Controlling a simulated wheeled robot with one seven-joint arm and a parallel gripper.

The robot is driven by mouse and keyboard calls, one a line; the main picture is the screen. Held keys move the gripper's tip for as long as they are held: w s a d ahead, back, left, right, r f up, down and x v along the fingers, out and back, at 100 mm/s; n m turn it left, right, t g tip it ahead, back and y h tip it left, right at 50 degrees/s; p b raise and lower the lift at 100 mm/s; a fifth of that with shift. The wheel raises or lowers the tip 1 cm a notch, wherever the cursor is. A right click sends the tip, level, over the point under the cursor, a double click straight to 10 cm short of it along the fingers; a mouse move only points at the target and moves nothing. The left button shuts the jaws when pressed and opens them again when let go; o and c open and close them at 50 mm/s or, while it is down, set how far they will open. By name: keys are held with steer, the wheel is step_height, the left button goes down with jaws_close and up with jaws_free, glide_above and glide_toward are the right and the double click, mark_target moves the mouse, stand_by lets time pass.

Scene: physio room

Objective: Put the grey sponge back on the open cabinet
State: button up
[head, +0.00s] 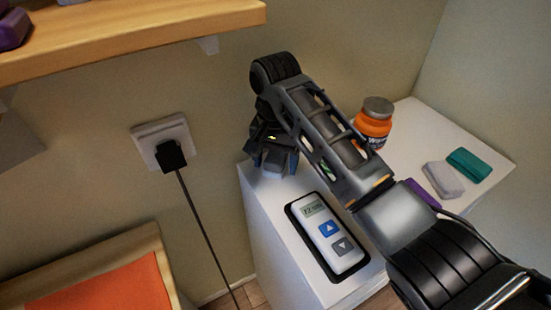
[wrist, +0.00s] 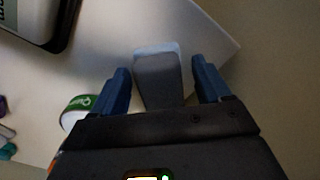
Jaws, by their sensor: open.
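A paler grey-white block (head: 443,179) lies farther right. The white cabinet (head: 262,215) is seen from above; I cannot tell whether it is the open cabinet.
A device with blue and grey buttons (head: 328,234) lies on the white top beside my arm. An orange jar (head: 373,125), a teal block (head: 469,164) and a green-labelled round item (wrist: 80,108) are also there. A wooden shelf (head: 130,38) juts out upper left. A plug's cord hangs left.

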mark_target(275, 156)
step_height(275, 156, up, 12)
steer(key=p, duration=0.3)
steer(key=shift+r+p, duration=0.15)
steer(key=shift+p, duration=0.25)
